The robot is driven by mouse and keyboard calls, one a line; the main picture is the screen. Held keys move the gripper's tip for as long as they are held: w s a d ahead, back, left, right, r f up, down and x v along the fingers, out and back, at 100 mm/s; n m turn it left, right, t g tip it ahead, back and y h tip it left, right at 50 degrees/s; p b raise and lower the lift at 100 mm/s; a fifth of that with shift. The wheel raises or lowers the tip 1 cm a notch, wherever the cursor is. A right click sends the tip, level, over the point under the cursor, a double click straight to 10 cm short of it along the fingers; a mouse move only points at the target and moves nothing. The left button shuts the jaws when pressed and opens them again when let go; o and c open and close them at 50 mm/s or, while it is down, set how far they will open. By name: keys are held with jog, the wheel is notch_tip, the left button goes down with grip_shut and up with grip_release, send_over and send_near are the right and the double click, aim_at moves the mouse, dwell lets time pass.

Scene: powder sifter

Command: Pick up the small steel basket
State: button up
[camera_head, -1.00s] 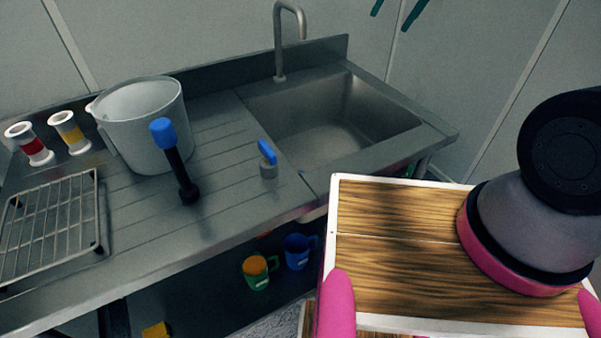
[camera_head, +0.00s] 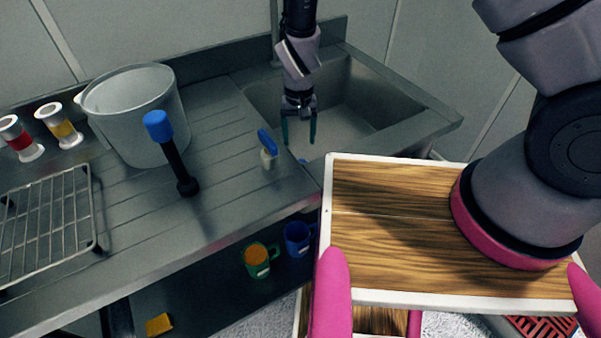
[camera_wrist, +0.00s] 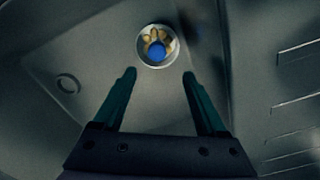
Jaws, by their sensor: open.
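In the wrist view, a small round basket (camera_wrist: 144,58) with a pale metallic rim lies beyond my fingertips, in or above the sink. It has a blue round part at its middle and yellowish pieces around it. I cannot tell its height. In the head view I cannot make it out; the sink's front wall may hide it. My gripper (camera_head: 299,138) is open and empty, pointing down over the near left part of the sink. In the wrist view my gripper (camera_wrist: 160,75) has its two dark green fingers apart, with the basket just above the gap, not between them.
The steel sink (camera_head: 385,97) has a drain hole (camera_wrist: 68,83). Left of it are a blue-handled piece (camera_head: 268,155), a black tool with blue end (camera_head: 172,155), a grey bucket (camera_head: 135,110) and a wire rack (camera_head: 45,225). A wooden-topped surface (camera_head: 395,220) is at right.

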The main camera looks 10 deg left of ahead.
send_over(301, 162)
jog(key=f, duration=0.4)
jog(key=shift+w+a+f, duration=0.25)
jog(key=shift+f, duration=0.15)
jog(key=shift+s+d+f, duration=0.1)
jog(key=shift+d+f, duration=0.05)
jog(key=shift+f, duration=1.2)
jog(key=shift+s+d+f, duration=0.1)
jog(key=shift+f, duration=1.25)
grip_shut()
